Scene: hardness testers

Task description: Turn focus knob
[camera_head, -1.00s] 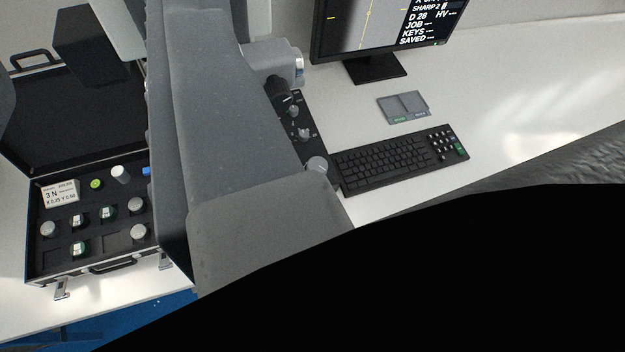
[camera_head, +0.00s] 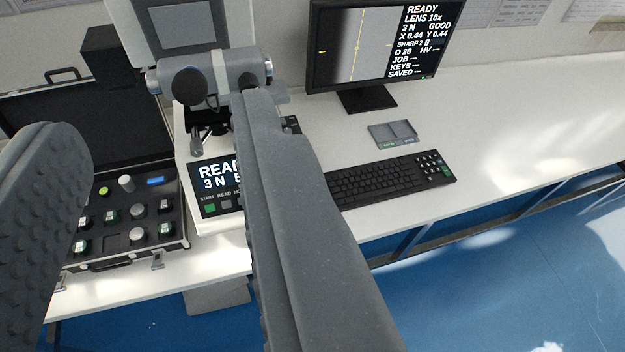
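The hardness tester stands at centre left; its head (camera_head: 234,72) and lit front panel (camera_head: 214,186) show. A dark round part (camera_head: 190,86) faces me at the left of the head, and a grey cylinder end with a light rim (camera_head: 268,70) shows at its right. I cannot tell which part is the focus knob; the control strip right of the tester is mostly hidden behind my right finger. My gripper (camera_head: 152,112) is open, with its fingers wide apart and nothing between them. The right fingertip overlaps the head in view; contact cannot be told. The monitor (camera_head: 357,45) reads SHARP 2 and GOOD.
An open black case (camera_head: 125,262) with several sample pieces lies at the left. A keyboard (camera_head: 385,181) and a small grey tray (camera_head: 394,134) lie right of the tester. The white bench (camera_head: 520,100) is clear at the right, with blue floor (camera_head: 480,290) below.

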